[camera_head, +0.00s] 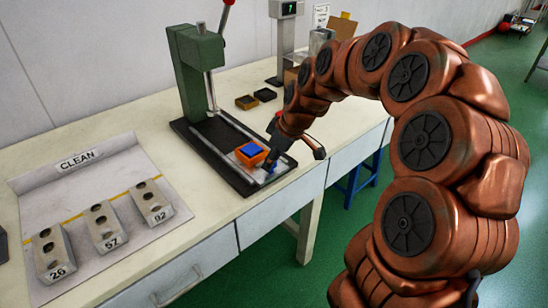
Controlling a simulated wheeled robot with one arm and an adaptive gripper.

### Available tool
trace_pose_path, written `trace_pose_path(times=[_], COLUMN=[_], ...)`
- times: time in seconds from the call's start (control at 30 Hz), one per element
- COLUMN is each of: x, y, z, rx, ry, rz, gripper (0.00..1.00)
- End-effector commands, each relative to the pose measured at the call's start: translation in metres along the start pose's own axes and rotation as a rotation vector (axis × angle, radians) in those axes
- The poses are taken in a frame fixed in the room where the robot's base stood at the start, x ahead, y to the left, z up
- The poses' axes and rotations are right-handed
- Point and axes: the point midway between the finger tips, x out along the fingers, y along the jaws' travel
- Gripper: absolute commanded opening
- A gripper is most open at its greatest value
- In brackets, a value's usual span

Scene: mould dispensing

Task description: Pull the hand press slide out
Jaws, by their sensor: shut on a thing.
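The green hand press (197,62) stands on the bench, with a red-knobbed lever at its top. Its dark base (193,136) runs forward toward the bench's front edge. The metal slide (222,142) lies along this base. An orange block with a blue top (251,153) sits at the slide's front end, clear of the ram. My gripper (269,168) is low at the front end of the slide, just right of the block. It is shut on the slide's front end, where a bit of blue shows; the fingertips and grip are partly hidden.
Several numbered grey moulds (106,227) stand on the CLEAN mat (60,192) at the left. A scale (286,40) and cardboard box (341,27) stand farther back. My arm crosses the right side.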

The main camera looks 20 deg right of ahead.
Motion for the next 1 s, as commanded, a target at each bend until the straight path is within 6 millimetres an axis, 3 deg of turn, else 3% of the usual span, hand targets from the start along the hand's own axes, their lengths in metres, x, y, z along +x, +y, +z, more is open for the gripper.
trace_pose_path(times=[0.2,0.23,0.43,0.77,1.0], x=[0.0,0.0,0.0,-0.001,-0.028], y=[-0.002,-0.002,-0.001,-0.001,-0.001], z=[0.004,0.004,0.003,0.002,0.001], rx=[0.001,0.001,0.001,0.001,0.001], ry=[-0.01,-0.011,-0.008,-0.005,-0.002], rz=[-0.007,-0.007,-0.006,-0.004,0.0], gripper=[0.0,0.37,0.58,0.58,0.58])
